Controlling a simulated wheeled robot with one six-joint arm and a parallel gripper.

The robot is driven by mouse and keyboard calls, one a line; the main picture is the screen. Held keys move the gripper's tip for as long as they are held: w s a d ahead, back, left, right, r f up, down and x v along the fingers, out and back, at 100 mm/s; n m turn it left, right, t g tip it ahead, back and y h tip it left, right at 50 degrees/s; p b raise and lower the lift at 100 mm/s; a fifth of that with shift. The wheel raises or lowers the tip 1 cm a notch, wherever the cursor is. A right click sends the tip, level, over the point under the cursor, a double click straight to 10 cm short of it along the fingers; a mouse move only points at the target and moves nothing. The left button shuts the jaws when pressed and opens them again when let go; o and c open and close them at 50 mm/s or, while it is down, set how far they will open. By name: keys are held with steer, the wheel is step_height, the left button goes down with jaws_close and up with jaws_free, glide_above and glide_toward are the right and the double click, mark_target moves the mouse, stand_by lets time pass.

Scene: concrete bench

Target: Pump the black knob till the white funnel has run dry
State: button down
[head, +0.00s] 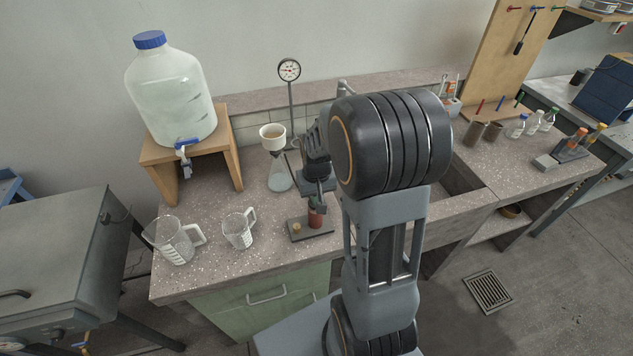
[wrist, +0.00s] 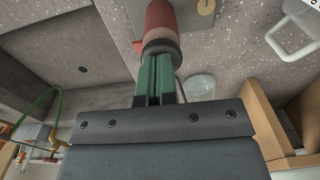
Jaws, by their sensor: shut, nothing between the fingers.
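The white funnel (head: 272,137) sits upright on a clear conical flask (head: 280,180). Its inside looks beige; I cannot tell how much liquid it holds. The flask's bottom looks pale. A red hand pump (head: 315,218) stands on a dark base plate, right of the flask. It also shows in the wrist view (wrist: 160,17). The black knob (wrist: 160,47) shows at the pump's end in the wrist view. My gripper (wrist: 155,72) is shut and empty, its green fingertips side by side at the knob, seemingly touching it. In the head view my arm mostly hides the knob.
A dial gauge (head: 289,70) stands on a thin post behind the flask. Two clear jugs (head: 174,241) (head: 238,230) stand at the front left. A large water bottle (head: 168,95) rests on a wooden stand (head: 222,158). Small bottles (head: 531,122) stand far right.

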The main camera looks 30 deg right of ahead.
step_height(320, 180, up, 14)
steer(key=p, duration=0.2)
stand_by(0.4)
steer(key=shift+s, duration=0.1)
stand_by(0.9)
steer(key=s+a+r+n+t, duration=0.2)
steer(key=s+a+t, duration=0.2)
steer(key=s+a, duration=0.4)
steer(key=shift+s+r, duration=0.4)
steer(key=shift+s, duration=0.55)
